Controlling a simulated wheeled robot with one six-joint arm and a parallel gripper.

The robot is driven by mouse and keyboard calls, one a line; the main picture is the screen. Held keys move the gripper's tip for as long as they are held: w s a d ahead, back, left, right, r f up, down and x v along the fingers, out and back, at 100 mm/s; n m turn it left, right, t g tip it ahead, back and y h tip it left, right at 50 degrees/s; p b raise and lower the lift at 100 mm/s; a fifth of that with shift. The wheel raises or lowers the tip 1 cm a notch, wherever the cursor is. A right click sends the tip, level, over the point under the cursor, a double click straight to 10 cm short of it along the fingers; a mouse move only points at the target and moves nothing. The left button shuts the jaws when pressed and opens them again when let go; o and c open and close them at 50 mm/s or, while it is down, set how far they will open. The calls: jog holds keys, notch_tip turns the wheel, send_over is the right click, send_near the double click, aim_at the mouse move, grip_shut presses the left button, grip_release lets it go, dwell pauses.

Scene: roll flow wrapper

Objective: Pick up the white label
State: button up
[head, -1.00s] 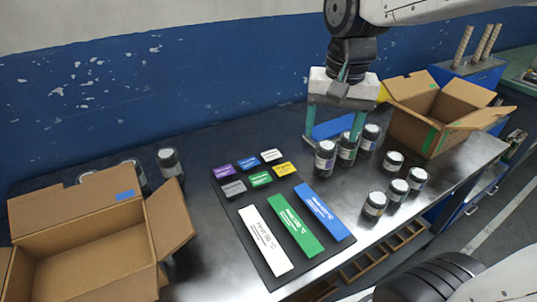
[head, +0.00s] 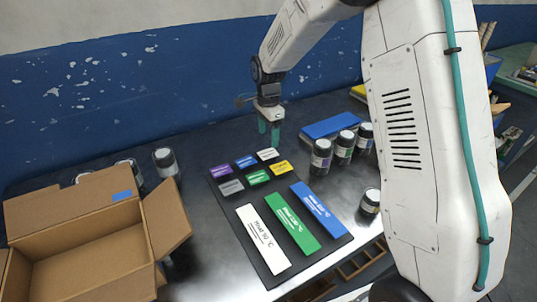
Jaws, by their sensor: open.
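A small white label (head: 268,155) lies at the far right of a group of small coloured labels on the dark mat (head: 228,201). A long white label (head: 263,238) lies on the near left part of the same mat. My gripper (head: 269,142) points down with teal fingers just behind the small white label. It is open with nothing visible in it. The fingers overlap from this view, and their height over the table is hard to tell.
Small purple, blue, grey, green and yellow labels (head: 280,167) crowd around the small white one. Long green (head: 291,223) and blue (head: 317,206) labels lie beside the long white one. Dark jars (head: 321,156) stand right of the mat. An open cardboard box (head: 80,218) is at left.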

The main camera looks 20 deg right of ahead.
aim_at(268, 153)
jog(key=shift+s+f, duration=0.1)
jog(key=shift+f, duration=2.8)
jog(key=shift+f, duration=0.25)
jog(key=c, duration=1.1)
